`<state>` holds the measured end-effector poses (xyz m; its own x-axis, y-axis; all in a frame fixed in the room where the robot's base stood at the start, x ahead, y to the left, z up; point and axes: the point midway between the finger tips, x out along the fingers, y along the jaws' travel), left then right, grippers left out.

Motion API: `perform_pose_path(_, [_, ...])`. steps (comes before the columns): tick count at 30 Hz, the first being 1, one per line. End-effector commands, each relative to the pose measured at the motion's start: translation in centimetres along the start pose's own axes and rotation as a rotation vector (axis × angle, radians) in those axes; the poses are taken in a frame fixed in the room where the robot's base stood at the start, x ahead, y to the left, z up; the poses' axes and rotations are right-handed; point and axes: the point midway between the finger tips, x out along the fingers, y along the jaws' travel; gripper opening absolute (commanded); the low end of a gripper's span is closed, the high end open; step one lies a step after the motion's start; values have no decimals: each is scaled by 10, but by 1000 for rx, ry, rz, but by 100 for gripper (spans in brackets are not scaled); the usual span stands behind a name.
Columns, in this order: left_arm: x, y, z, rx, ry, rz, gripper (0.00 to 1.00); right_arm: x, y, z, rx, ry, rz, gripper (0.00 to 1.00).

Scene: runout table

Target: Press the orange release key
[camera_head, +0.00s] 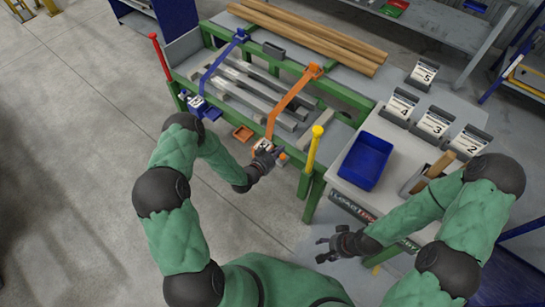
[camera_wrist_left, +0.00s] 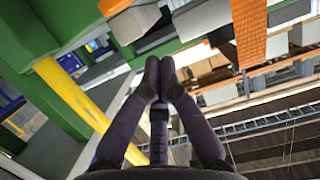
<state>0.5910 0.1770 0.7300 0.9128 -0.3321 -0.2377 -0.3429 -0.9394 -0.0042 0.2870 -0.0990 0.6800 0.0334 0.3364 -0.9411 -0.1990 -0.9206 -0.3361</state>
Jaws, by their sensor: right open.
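The orange strap (camera_head: 292,98) runs over the grey metal bars and down the near side of the green rack. Its buckle, with a pale metal part (camera_head: 264,146), sits at the strap's lower end. A small orange piece (camera_head: 282,157), which may be the release key, shows just right of my left gripper (camera_head: 273,154). My left gripper is at the buckle and partly hides it; I cannot tell whether it touches. In the left wrist view its fingertips (camera_wrist_left: 160,70) meet with nothing visible between them, and the orange strap (camera_wrist_left: 249,32) is to the right. My right gripper (camera_head: 326,248) is open and empty.
A blue strap (camera_head: 215,68) with its own buckle is farther left. A yellow-topped post (camera_head: 314,148) stands right of my left gripper. A blue bin (camera_head: 366,161) and numbered card holders (camera_head: 435,124) sit on the side table.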

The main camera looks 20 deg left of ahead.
Motion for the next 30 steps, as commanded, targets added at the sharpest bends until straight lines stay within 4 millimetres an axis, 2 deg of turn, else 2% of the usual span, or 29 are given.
perform_pose_path(1, [0,1,16,-7,-8,-1,0,5,2,0,0,0,0,55])
perform_pose_path(6, [4,0,32,-5,-6,-1,0,10,4,0,0,0,0,55])
perform_pose_path(22, [5,0,38,-4,-5,-1,0,12,4,0,0,0,0,55])
perform_pose_path(30, [10,0,56,-4,-5,-1,0,30,11,-1,0,0,0,55])
